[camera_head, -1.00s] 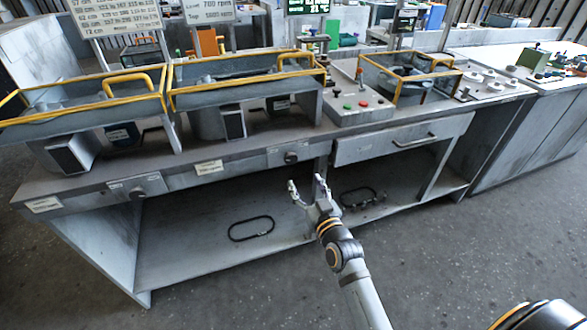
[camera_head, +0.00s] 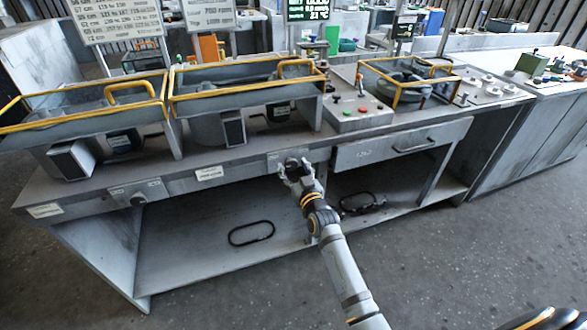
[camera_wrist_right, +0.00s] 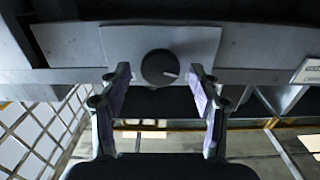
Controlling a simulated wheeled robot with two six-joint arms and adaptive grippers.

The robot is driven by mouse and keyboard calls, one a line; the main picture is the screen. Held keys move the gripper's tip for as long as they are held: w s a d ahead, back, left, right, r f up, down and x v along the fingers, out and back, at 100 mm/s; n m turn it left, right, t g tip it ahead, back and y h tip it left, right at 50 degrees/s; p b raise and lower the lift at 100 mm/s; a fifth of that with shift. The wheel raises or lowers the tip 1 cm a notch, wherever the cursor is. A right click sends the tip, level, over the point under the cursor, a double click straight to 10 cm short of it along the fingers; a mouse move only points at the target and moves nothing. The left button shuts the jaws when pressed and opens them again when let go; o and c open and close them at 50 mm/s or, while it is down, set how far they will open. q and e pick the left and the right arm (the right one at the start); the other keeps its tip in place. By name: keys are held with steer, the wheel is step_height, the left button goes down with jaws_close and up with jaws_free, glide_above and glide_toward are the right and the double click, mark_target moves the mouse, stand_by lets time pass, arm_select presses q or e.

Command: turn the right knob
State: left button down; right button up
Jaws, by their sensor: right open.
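The right knob (camera_head: 291,163) is a dark round dial on a pale plate at the bench's front edge, partly hidden by my right gripper in the head view. In the right wrist view the knob (camera_wrist_right: 162,67) shows whole, with a light pointer line toward the right. My right gripper (camera_head: 295,171) is open in front of it. In the wrist view the fingertips of the right gripper (camera_wrist_right: 160,78) stand on either side of the knob, with a gap at each side. How far they reach over it I cannot tell. My left gripper is not in view.
Another knob (camera_head: 137,199) sits on the same front edge farther left. A drawer (camera_head: 400,146) with a handle is to the right of my gripper. A black loop (camera_head: 251,231) lies on the lower shelf. Yellow-railed housings (camera_head: 245,88) stand on the bench top.

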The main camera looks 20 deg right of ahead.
steer(key=c, duration=1.2)
steer(key=shift+m+p, duration=0.3)
steer(key=o, duration=1.2)
steer(key=shift+s, duration=0.15)
steer(key=s, duration=1.1)
steer(key=shift+s+d, duration=0.2)
steer(key=shift+s, duration=0.2)
